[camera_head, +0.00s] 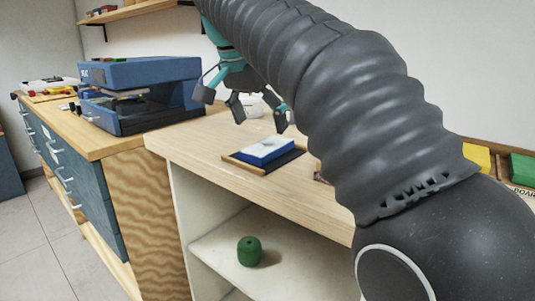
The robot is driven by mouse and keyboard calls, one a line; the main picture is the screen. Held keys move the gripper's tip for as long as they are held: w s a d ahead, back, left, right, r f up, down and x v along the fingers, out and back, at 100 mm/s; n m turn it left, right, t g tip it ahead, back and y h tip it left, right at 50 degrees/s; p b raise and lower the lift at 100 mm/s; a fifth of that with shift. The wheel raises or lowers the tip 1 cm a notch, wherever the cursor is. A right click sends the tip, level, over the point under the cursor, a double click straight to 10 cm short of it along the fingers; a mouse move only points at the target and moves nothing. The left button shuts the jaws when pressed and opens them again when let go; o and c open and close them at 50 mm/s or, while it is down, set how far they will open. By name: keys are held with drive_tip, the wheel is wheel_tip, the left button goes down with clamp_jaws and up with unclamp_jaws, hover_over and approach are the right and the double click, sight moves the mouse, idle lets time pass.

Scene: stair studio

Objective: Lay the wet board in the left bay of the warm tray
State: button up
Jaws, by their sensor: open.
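A blue slab with a pale top (264,150), perhaps the wet board, lies flat on a low dark tray with a wooden edge (237,164) on the pale wooden counter. Dark bare tray surface shows to the right of the slab. I cannot tell whether this tray is the warm tray, and its bays are not clear. My gripper (242,109), dark with teal parts, is open and empty. It hangs above and behind the slab, apart from it, with its fingers pointing down.
A blue press-like machine (140,92) stands on the left bench. A green object (249,251) sits on the shelf below. Yellow (477,157) and green (522,167) blocks are at right. My arm hides much of the counter.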

sight(268, 145)
drive_tip(key=shift+b+x, duration=0.65)
drive_tip(key=shift+x, duration=2.05)
drive_tip(key=c, duration=1.4)
drive_tip(key=shift+r, duration=0.5)
wheel_tip(268, 145, up, 4)
drive_tip(key=shift+f+p, duration=0.1)
drive_tip(key=shift+p, duration=0.75)
drive_tip(key=s+d+r, duration=0.2)
drive_tip(key=d, duration=0.1)
drive_tip(key=s+d+r, duration=0.2)
drive_tip(key=s+d, duration=0.1)
drive_tip(key=s+d+r, duration=0.2)
drive_tip(key=shift+s+d+r, duration=0.15)
drive_tip(key=shift+s+d, duration=0.1)
drive_tip(key=shift+d, duration=0.15)
